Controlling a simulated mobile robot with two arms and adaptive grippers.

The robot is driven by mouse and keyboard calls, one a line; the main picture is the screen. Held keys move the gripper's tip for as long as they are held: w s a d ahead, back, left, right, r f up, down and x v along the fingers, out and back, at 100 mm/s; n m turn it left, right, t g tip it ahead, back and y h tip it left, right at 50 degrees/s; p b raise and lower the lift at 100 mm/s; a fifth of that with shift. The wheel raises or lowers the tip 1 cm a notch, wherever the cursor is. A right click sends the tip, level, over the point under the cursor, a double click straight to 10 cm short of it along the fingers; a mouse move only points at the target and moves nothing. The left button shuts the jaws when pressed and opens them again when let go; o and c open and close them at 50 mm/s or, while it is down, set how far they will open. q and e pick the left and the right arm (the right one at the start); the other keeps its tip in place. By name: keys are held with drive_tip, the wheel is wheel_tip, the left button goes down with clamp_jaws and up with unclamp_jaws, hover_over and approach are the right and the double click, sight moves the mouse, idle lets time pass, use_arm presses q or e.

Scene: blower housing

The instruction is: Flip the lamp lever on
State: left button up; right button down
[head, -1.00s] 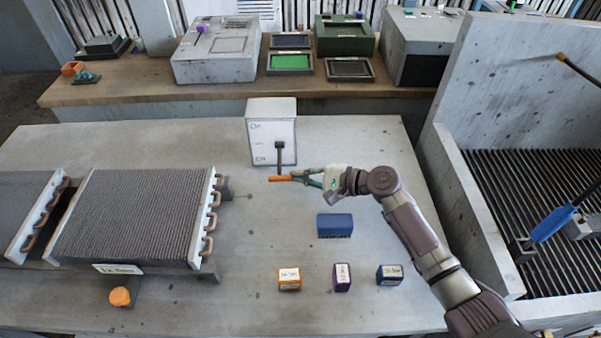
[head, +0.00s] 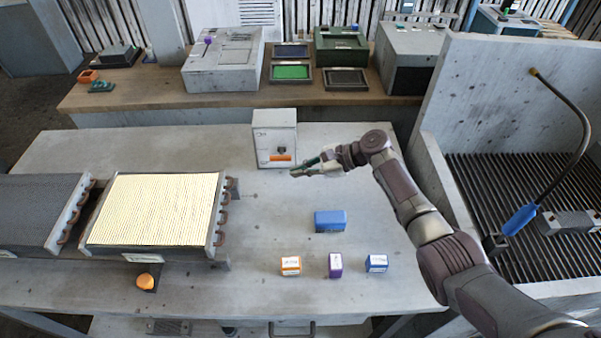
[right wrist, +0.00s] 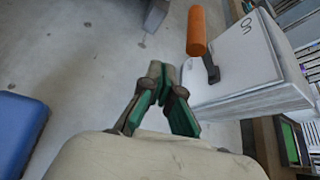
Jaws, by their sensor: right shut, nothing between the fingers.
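The white lever box (head: 273,132) stands at the back of the table, with "On" lettering at the top of its face. Its lever has an orange handle (head: 281,158) across the lower front of the box; the handle also shows in the right wrist view (right wrist: 196,32), on a dark arm. My right gripper (head: 294,173) is shut and empty, just below and right of the handle, apart from it. Its green fingertips meet in the right wrist view (right wrist: 160,75). The top of the finned block (head: 155,208) glows pale yellow. My left gripper is out of view.
A blue block (head: 330,221) lies in front of my right arm. Small orange (head: 290,265), purple (head: 335,264) and blue (head: 376,263) labelled boxes stand near the front. A walled grate (head: 500,180) is at the right. Bare table lies between the finned block and blue block.

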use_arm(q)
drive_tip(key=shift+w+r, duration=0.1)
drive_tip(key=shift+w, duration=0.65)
use_arm(e)
drive_tip(key=r+m+g, duration=0.1)
drive_tip(key=w+r+m+g, duration=0.1)
drive_tip(key=shift+w+r+m, duration=0.15)
drive_tip(key=shift+r+m, duration=0.15)
drive_tip(key=shift+r, duration=0.1)
